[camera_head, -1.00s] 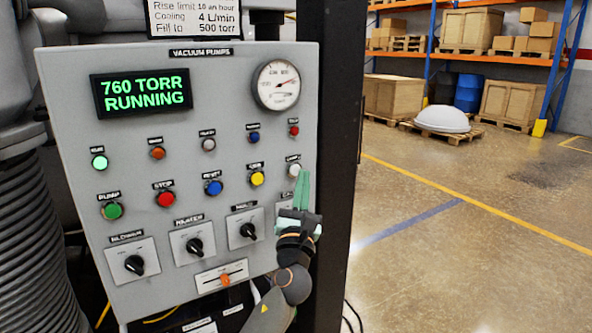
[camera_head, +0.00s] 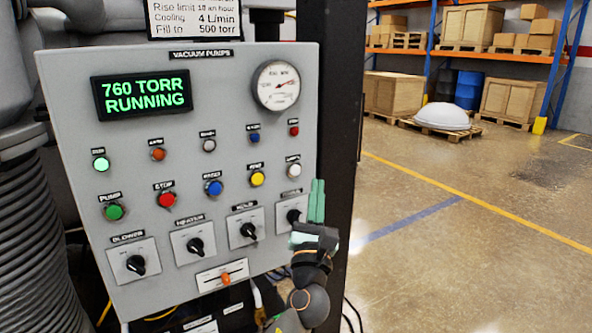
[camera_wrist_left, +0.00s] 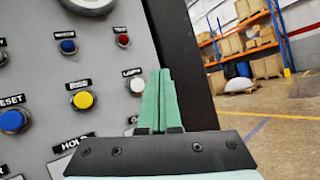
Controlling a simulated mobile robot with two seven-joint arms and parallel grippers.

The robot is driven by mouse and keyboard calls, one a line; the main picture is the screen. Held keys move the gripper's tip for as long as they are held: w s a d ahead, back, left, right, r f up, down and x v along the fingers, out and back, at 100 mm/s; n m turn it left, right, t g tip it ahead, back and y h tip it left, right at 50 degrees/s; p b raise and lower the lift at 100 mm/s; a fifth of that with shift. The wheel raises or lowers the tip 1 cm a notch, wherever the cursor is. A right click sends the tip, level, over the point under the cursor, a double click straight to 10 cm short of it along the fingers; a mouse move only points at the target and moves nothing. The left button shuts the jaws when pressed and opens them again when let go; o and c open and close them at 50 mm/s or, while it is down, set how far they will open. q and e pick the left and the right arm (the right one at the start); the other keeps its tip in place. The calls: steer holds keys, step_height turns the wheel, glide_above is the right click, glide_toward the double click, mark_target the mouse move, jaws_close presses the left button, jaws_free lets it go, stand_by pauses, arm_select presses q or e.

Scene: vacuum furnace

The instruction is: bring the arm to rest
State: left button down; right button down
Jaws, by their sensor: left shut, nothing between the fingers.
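My left gripper (camera_head: 316,203) has green fingers, closed together and empty, pointing up at the lower right edge of the grey control panel (camera_head: 222,125). In the left wrist view the shut fingers (camera_wrist_left: 159,100) stand just right of the white lamps button (camera_wrist_left: 137,86). I cannot tell whether they touch the panel. The display (camera_head: 143,94) reads 760 TORR RUNNING. The rightmost black knob (camera_head: 293,216) is beside the gripper and its label is partly hidden. My right gripper is not in view.
A dark post (camera_head: 341,120) stands right behind the gripper. The panel carries a gauge (camera_head: 277,85), several buttons and an orange slider (camera_head: 225,278). Open floor (camera_head: 460,230) lies to the right, with shelving and crates far back. Ribbed hose (camera_head: 38,240) is at left.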

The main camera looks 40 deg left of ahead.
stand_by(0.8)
arm_select(q)
steer(key=s+d+f+n+g+h+p, duration=0.1)
steer(key=s+d+f+n+g+h, duration=0.2)
steer(key=f, duration=0.6)
steer(key=s+d+f+n+h+p, duration=0.1)
steer(key=f+n+h, duration=0.2)
steer(key=f+n, duration=0.35)
steer(key=s+d+f+n+g+h, duration=0.1)
steer(key=d+f+n+g+h, duration=0.15)
steer(key=f, duration=0.85)
steer(key=s+d+f+n+g+h+p, duration=0.1)
steer(key=s+d+f+n, duration=0.3)
steer(key=s+f+n, duration=0.4)
steer(key=s+d+f+n+g+h+p, duration=0.1)
steer(key=s+d+f+n+g+h, duration=0.3)
steer(key=s+f+n, duration=0.3)
steer(key=s+d+n, duration=0.1)
steer(key=s+n, duration=0.2)
steer(key=s, duration=0.3)
steer(key=shift+d+f+n+g+h, duration=0.15)
steer(key=shift+f+n+g+h, duration=0.15)
steer(key=shift+f+g+h, duration=0.1)
